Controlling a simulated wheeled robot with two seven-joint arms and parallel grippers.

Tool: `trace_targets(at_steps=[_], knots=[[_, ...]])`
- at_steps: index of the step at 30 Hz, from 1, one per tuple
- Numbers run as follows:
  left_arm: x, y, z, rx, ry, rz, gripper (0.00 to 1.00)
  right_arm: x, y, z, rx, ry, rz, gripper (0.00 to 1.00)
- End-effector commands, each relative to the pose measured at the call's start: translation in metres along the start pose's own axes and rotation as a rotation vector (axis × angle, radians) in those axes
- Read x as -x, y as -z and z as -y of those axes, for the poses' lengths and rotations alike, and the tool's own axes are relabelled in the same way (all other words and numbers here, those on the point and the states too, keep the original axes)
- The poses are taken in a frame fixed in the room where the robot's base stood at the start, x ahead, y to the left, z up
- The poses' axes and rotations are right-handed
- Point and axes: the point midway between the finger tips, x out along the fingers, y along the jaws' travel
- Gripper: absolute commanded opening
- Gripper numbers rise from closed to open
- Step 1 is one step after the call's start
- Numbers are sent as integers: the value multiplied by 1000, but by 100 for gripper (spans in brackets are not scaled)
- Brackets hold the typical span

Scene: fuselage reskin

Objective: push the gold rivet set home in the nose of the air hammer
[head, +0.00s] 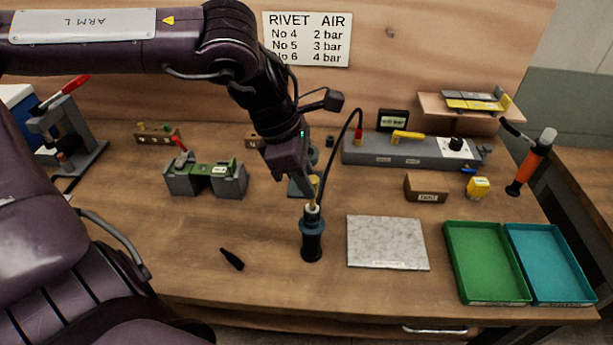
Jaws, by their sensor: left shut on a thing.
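The air hammer (312,240) stands upright on the bench, dark blue and black, with its nose (312,209) pointing up. The gold rivet set (314,186) is a thin gold piece directly above the nose. My left gripper (311,190) points down over the hammer and is shut on the gold rivet set. The set's lower end meets or sits just at the nose; I cannot tell how deep it is. The fingers partly hide the set. My right gripper is not in view.
A small black tool (232,259) lies left of the hammer. A grey speckled plate (387,243) lies right of it, then a green tray (486,262) and a teal tray (551,262). A black hose (333,152) arches behind the hammer. A green-topped fixture (206,178) stands at left.

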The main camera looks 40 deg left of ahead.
Motion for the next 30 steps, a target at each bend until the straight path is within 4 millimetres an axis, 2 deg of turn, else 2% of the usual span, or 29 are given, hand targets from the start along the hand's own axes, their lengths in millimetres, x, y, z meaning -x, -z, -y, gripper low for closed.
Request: trace_targets(at_steps=[30], knots=[[-20, 7, 0, 0, 0, 0, 0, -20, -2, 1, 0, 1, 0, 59]])
